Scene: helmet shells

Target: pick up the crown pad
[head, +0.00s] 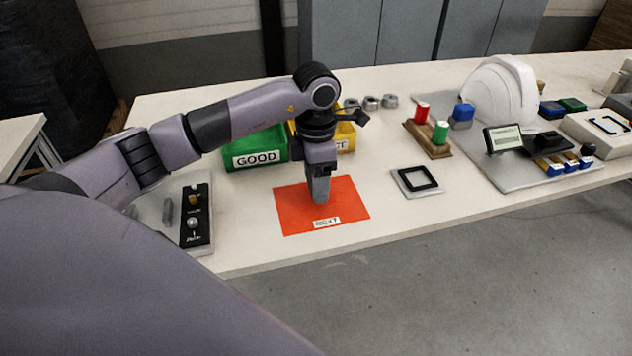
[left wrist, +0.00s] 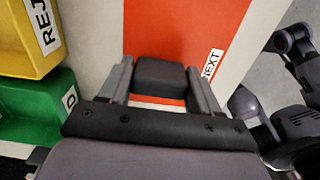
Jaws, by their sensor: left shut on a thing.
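The crown pad (left wrist: 160,77) is a dark grey block with rounded edges in the left wrist view. It sits between the two fingers of my left gripper (left wrist: 160,88), which is shut on it from both sides. In the head view my left gripper (head: 320,197) points straight down over the orange mat (head: 350,205) marked NEXT. The pad cannot be made out there behind the fingers. Whether it still touches the mat is hard to tell. My right gripper is not seen in either view.
A green GOOD bin (head: 257,150) and a yellow bin (head: 345,138) stand behind the mat. A switch panel (head: 196,218) lies to the left. A black square frame on a plate (head: 417,180) is to the right. A white helmet shell (head: 500,90) stands further right.

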